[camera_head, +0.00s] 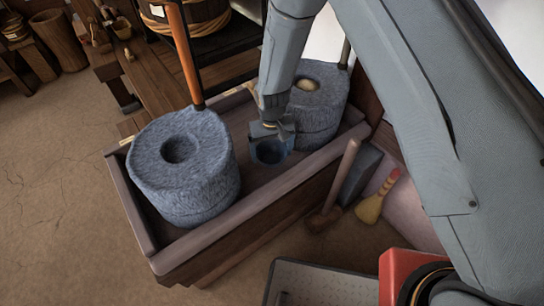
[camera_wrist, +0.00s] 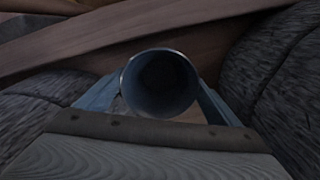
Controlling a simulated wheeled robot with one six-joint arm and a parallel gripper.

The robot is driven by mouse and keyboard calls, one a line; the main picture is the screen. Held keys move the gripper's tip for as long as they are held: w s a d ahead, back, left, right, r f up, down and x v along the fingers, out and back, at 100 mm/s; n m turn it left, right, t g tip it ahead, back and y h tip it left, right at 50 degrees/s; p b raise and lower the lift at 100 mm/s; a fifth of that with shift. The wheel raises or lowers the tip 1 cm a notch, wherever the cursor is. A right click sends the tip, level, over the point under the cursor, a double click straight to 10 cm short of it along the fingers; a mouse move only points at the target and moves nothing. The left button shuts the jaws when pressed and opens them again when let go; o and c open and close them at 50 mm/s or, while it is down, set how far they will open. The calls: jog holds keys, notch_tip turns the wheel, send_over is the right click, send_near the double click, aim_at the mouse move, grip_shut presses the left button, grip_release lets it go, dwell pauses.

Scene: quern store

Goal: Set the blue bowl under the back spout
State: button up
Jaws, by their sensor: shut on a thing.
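The blue bowl (camera_head: 268,152) is in the wooden trough (camera_head: 215,236), between two grey round querns. It also shows in the wrist view (camera_wrist: 161,82), seen from above with its dark inside facing the camera. My gripper (camera_head: 270,137) is shut on it, with a finger on either side of the bowl in the wrist view. The near-left quern (camera_head: 185,165) has a dark hole in its top. The other quern (camera_head: 318,112) stands behind and to the right, partly hidden by my arm. I see no spout on either quern. Whether the bowl touches the trough floor is unclear.
An upright orange-and-black handle (camera_head: 181,50) rises from the near-left quern. A mallet (camera_head: 334,190) and a yellow brush (camera_head: 377,198) lie right of the trough. A wooden bench (camera_head: 150,70) stands behind it. The floor (camera_head: 60,200) at left is clear.

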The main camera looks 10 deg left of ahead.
aim_at(271, 156)
jog(key=shift+f, duration=1.3)
jog(key=shift+f, duration=0.1)
jog(key=o, duration=1)
